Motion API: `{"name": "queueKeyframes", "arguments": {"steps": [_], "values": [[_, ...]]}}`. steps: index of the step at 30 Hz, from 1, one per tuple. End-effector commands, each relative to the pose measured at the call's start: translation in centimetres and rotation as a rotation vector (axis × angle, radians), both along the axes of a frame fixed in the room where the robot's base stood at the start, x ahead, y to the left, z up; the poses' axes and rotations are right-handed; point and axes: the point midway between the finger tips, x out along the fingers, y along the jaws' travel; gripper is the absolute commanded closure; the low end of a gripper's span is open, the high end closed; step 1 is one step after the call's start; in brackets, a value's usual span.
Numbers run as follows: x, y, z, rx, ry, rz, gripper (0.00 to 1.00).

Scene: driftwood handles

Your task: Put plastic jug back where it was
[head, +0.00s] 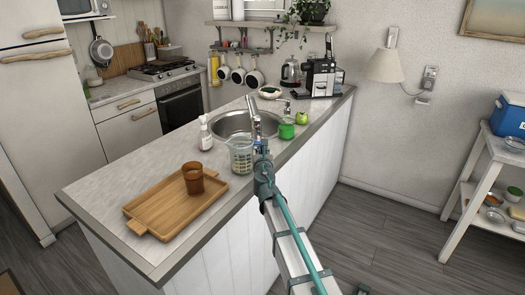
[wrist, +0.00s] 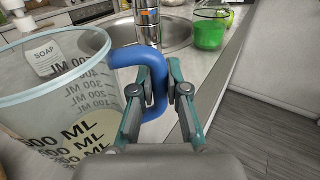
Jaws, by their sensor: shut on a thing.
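The plastic jug (head: 241,157) is a clear measuring jug with a blue handle, standing upright at the counter near the sink. In the wrist view the jug (wrist: 62,100) fills the left side, with printed millilitre marks. My gripper (head: 262,160) is at the right side of the jug. In the wrist view my gripper (wrist: 160,95) is shut on the jug's blue handle, with one finger on each side. I cannot tell whether the jug's base touches the counter.
A wooden tray (head: 150,212) with a brown cup (head: 193,179) lies to the left. A soap bottle (head: 205,133) stands beside the sink (head: 228,123). A green cup (head: 287,129) and green apple (head: 302,118) are behind right. Bare counter (head: 165,172) shows behind the tray.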

Motion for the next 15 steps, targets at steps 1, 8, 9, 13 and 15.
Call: {"name": "queueKeyframes", "arguments": {"steps": [1,8,9,13,15], "values": [[0.0,0.0,-0.29,0.0,0.0,0.0,1.0],[0.0,0.0,-0.13,0.0,0.0,0.0,0.61],[0.0,0.0,-0.13,0.0,0.0,0.0,0.61],[0.0,0.01,-0.12,0.0,0.0,0.0,0.61],[0.0,0.01,-0.05,0.0,0.0,0.0,0.61]]}}
